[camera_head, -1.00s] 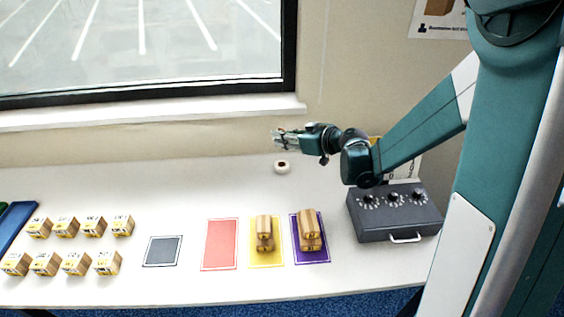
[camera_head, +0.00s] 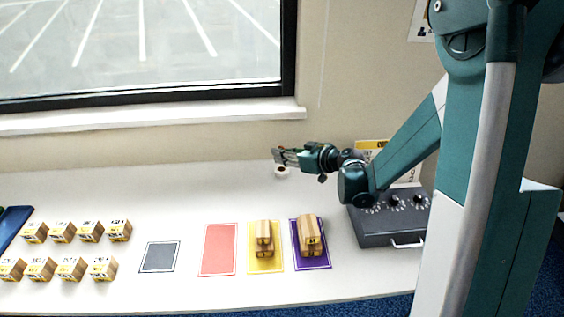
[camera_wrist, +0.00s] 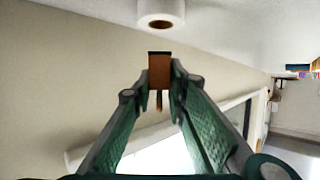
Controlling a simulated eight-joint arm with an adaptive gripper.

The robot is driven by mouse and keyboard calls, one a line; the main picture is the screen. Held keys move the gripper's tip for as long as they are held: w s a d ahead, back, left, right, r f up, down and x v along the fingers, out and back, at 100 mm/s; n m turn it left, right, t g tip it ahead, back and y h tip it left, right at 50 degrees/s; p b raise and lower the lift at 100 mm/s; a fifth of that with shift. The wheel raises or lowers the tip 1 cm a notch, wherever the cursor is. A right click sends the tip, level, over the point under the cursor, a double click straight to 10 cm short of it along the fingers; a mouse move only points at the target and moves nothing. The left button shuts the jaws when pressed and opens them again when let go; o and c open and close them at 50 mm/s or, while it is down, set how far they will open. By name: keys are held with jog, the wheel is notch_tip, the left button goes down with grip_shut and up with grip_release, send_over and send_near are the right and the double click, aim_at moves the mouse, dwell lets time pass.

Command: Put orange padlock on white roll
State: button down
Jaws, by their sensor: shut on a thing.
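The orange padlock (camera_wrist: 160,72) shows as a brownish-orange block between my fingertips in the wrist view. My gripper (camera_wrist: 159,88) is shut on it. The white roll (camera_wrist: 161,10) is at the top of the wrist view, apart from the padlock in the picture, with a dark brown core hole. In the head view the white roll (camera_head: 282,173) stands on the table near the wall. My gripper (camera_head: 280,156) is pictured just above it, the fingers covering part of its top. The padlock is too small to make out clearly there.
Several small cartons (camera_head: 90,231) stand at the left. Grey (camera_head: 160,257), red (camera_head: 218,250), yellow (camera_head: 252,268) and purple (camera_head: 297,262) mats lie in front; the last two carry stacked cartons. A dark control box (camera_head: 385,226) is under my arm. The table (camera_head: 180,195) around the roll is clear.

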jog(key=shift+f+b, duration=0.5)
jog(key=shift+f, duration=1.25)
jog(key=shift+f, duration=0.15)
jog(key=c, duration=2.3)
grip_release()
jog(key=shift+s+d+r, duration=0.1)
jog(key=shift+d+r, duration=0.05)
jog(key=shift+r, duration=0.1)
jog(key=p+v, duration=0.2)
jog(key=v, duration=0.9)
jog(key=shift+s+d, duration=0.15)
jog(key=shift+s, duration=0.15)
jog(key=shift+s+r, duration=0.1)
